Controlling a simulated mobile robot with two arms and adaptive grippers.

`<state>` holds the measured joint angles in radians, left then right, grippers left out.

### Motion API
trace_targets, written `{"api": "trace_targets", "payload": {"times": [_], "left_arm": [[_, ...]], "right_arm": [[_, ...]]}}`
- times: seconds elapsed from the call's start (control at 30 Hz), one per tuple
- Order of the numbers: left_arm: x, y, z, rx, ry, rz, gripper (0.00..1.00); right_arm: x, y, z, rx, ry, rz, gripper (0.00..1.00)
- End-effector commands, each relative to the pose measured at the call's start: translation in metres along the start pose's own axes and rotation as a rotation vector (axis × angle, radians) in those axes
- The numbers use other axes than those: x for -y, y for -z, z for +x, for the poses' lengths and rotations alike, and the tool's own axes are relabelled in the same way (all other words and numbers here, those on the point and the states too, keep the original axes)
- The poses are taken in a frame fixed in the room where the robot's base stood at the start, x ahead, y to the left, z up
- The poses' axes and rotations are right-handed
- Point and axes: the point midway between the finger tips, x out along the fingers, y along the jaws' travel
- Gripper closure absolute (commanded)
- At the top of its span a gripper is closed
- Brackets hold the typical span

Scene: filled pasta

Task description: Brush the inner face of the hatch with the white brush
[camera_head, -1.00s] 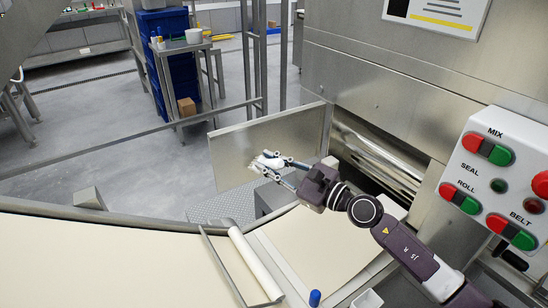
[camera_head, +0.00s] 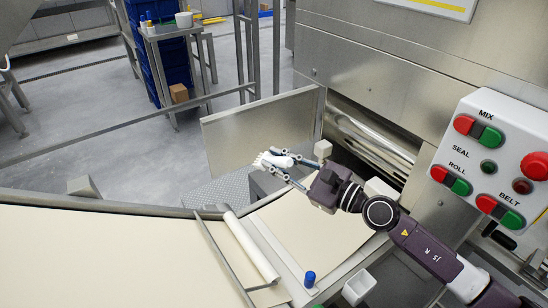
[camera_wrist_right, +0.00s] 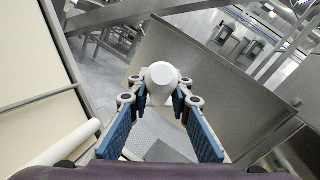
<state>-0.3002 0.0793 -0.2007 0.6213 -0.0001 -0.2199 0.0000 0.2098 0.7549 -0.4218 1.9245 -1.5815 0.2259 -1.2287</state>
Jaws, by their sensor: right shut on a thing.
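The hatch (camera_head: 258,124) is a flat metal panel standing open at the side of the machine, its inner face toward me. It also shows in the right wrist view (camera_wrist_right: 205,65), to the right of the fingers. My right gripper (camera_head: 283,166) is shut on the white brush (camera_head: 273,159), which sits at the fingertips before the lower part of the hatch. In the right wrist view the brush (camera_wrist_right: 162,78) is between the blue finger pads. Whether the bristles touch the panel I cannot tell. My left gripper is not in view.
A control panel (camera_head: 497,160) with red and green buttons is at the right. Steel rollers (camera_head: 370,140) lie in the opening beside the hatch. Below are a dough sheet (camera_head: 310,235), a white roll (camera_head: 250,248) and a blue-capped item (camera_head: 309,279).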

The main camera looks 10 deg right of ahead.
Motion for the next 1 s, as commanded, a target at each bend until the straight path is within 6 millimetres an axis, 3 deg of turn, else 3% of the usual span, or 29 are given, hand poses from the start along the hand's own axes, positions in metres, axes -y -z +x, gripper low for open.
{"api": "trace_targets", "payload": {"times": [0.27, 0.6, 1.0], "left_arm": [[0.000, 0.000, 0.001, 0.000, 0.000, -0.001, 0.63], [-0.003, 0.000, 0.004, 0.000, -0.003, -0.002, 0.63], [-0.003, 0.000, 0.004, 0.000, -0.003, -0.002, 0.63]], "right_arm": [[-0.001, -0.001, -0.003, 0.001, 0.001, -0.001, 1.00], [-0.009, -0.004, -0.028, 0.000, 0.000, 0.000, 1.00], [-0.009, -0.005, -0.028, 0.001, 0.001, 0.000, 1.00]]}}
